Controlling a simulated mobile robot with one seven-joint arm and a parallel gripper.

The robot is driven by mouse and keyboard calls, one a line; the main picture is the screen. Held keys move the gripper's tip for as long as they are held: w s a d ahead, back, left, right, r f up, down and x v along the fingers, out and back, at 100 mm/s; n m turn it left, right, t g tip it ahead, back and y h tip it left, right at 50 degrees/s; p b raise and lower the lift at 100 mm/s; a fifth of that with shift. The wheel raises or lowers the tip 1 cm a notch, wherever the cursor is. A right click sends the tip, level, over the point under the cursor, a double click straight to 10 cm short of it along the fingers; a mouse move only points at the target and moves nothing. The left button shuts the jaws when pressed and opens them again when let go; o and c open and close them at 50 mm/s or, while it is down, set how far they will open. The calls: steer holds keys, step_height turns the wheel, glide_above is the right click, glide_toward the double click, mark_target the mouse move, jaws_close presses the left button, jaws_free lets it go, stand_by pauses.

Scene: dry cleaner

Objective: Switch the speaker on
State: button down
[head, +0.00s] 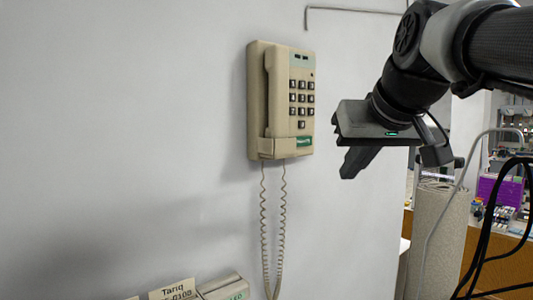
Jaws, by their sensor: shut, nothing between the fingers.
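A beige wall telephone (302,70) hangs upright on the light wall in the head view. Its handset (270,95) sits in place on the left side. Dark keys (302,98) and a small green label (304,143) show on its face. I cannot make out which part is a speaker switch, and no separate speaker is recognisable. My gripper (352,168) is to the right of the phone, apart from it in the picture. Its fingers are shut with nothing in them and point downward. My gripper and arm hide part of the wall and room behind.
The coiled cord (264,220) hangs below the phone. Boxes (222,288) and a name card (172,290) reading "Tariq" stand at the bottom edge. At right are a pale column (440,235), black cables (487,225) and a purple item (497,192). The wall left of the phone is bare.

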steer(key=shift+t, duration=0.4)
steer(key=r, duration=0.1)
steer(key=w+r, duration=0.1)
steer(key=r, duration=0.1)
steer(key=w+r, duration=0.1)
steer(key=shift+w+d+r, duration=0.15)
steer(key=shift+w+d, duration=0.05)
steer(key=shift+d, duration=0.15)
steer(key=p, duration=0.2)
glide_toward(305, 150)
steer(key=shift+w+d+f, duration=0.2)
steer(key=shift+w+f, duration=0.45)
steer(key=shift+w+d+f, duration=0.15)
steer(key=shift+w+f, duration=0.5)
steer(key=shift+f, duration=0.05)
steer(key=shift+w+a, duration=0.1)
stand_by(0.4)
steer(key=shift+w+a+p, duration=0.15)
steer(key=shift+w+p, duration=0.1)
steer(key=shift+p, duration=0.05)
steer(key=shift+w+a, duration=0.2)
steer(key=shift+w, duration=0.05)
stand_by(0.6)
stand_by(0.4)
steer(key=shift+s+d, duration=0.45)
steer(key=shift+s, duration=0.2)
